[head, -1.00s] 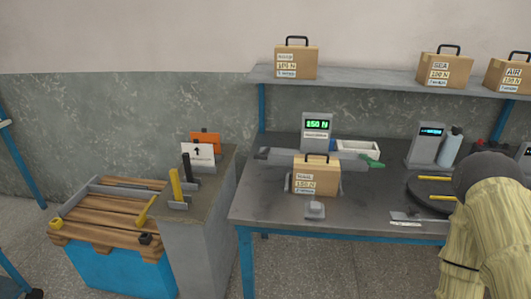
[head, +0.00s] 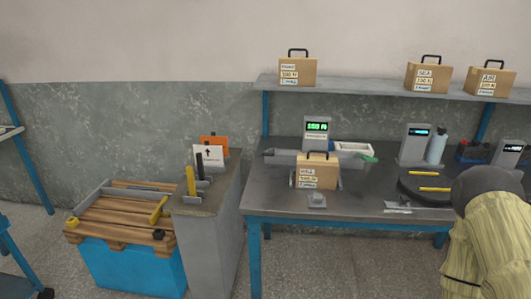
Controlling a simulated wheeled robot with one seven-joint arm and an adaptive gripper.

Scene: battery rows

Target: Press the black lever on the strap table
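A black lever (head: 199,166) stands upright on a narrow grey stand (head: 207,242). A yellow lever (head: 190,181) stands in front of it, a little to the left, in a small metal bracket. Behind the black lever are a white card with an up arrow (head: 209,155) and an orange piece (head: 218,143). Left of the stand is a blue-sided base (head: 130,270) topped with wooden slats (head: 115,215), with a yellow handle (head: 158,211) at its right side. My gripper is not in view.
Boxes sit on a wall shelf (head: 360,88).

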